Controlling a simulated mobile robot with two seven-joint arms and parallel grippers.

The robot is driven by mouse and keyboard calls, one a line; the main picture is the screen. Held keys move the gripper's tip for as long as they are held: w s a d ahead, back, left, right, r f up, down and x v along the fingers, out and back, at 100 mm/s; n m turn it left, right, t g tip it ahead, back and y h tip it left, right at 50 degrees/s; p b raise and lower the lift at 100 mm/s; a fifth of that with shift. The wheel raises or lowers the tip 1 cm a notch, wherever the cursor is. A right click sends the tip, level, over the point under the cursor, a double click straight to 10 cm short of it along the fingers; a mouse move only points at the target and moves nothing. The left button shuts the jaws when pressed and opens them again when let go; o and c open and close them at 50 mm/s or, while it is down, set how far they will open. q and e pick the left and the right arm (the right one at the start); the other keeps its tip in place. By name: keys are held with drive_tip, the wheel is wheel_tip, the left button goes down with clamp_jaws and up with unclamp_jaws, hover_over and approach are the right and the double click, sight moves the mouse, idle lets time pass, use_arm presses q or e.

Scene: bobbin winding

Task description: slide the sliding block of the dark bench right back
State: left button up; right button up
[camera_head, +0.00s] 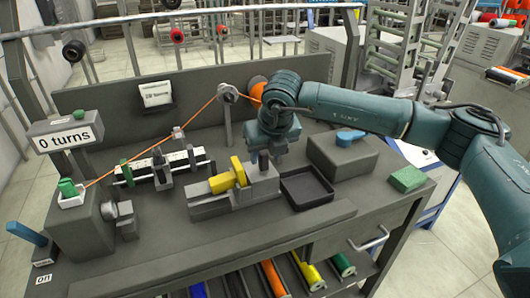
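The dark bench (160,268) fills the middle of the view. A light grey block (263,184) that looks like the sliding block sits at the right end of a low grey base (209,207). A yellow disc (238,171) and a yellow cylinder (221,183) are just left of it. My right gripper (264,162) points down at the top of this block. I cannot tell whether it touches the block or how far its fingers are apart. My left gripper is not in view.
A black tray (307,188) is close right of the block. An orange thread (150,142) runs from the left to a pulley post (228,115). A winding head (85,222) stands at the left.

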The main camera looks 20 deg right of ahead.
drive_tip(key=shift+a, duration=0.1)
drive_tip(key=shift+r, duration=0.25)
drive_tip(key=v, duration=1.2)
drive_tip(key=shift+s+r, duration=0.25)
drive_tip(key=shift+r, duration=0.05)
